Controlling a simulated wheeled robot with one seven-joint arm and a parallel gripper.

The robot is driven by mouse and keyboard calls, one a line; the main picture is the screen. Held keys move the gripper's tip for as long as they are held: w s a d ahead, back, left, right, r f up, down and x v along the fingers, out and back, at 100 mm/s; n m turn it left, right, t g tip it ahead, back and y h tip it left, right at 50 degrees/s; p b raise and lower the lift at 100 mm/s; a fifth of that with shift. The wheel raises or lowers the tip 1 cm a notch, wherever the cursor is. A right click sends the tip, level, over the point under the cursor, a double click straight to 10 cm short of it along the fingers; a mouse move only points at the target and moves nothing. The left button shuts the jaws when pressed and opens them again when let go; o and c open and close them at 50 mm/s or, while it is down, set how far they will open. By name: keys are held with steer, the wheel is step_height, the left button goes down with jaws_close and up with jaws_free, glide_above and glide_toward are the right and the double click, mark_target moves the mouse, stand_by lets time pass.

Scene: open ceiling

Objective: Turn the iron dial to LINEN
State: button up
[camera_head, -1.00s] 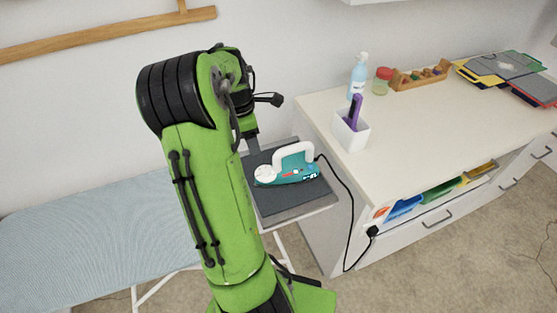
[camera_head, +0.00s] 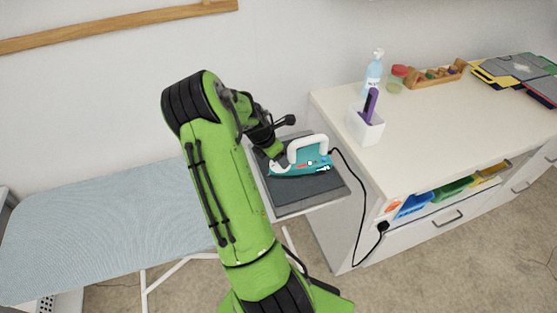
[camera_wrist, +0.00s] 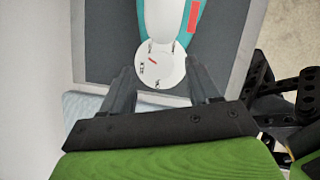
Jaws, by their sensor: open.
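The teal and white iron (camera_head: 300,164) rests on a dark grey pad (camera_head: 295,198) on the stand at the end of the ironing board. Its white dial (camera_wrist: 160,68) shows in the wrist view, with a short red mark and small dark markings too blurred to read. My gripper (camera_wrist: 165,80) is open, with one finger on each side of the dial. I cannot tell whether the fingers touch it. In the head view my gripper (camera_head: 272,152) is at the left end of the iron, and the dial is hidden behind it.
The ironing board (camera_head: 110,225) lies to the left. A white cabinet (camera_head: 440,130) stands to the right, holding a white holder (camera_head: 366,128), a spray bottle (camera_head: 373,72) and a jar (camera_head: 395,80). A black cord (camera_head: 362,195) runs from the iron down to a socket.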

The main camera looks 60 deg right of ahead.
steer(key=shift+x, duration=0.8)
steer(key=shift+c, duration=0.2)
steer(key=c, duration=1)
steer(key=shift+m, duration=0.3)
steer(key=m+g+y+p, duration=0.1)
steer(key=m+p, duration=0.1)
steer(key=m, duration=0.2)
steer(key=shift+w+d+r, duration=0.1)
steer(key=shift+w+d, duration=0.05)
steer(key=m, duration=0.2)
steer(key=m+g+y, duration=0.1)
steer(key=m, duration=0.1)
steer(key=shift+w+d+y+p, duration=0.1)
steer(key=shift+y+p, duration=0.2)
steer(key=shift+m, duration=0.4)
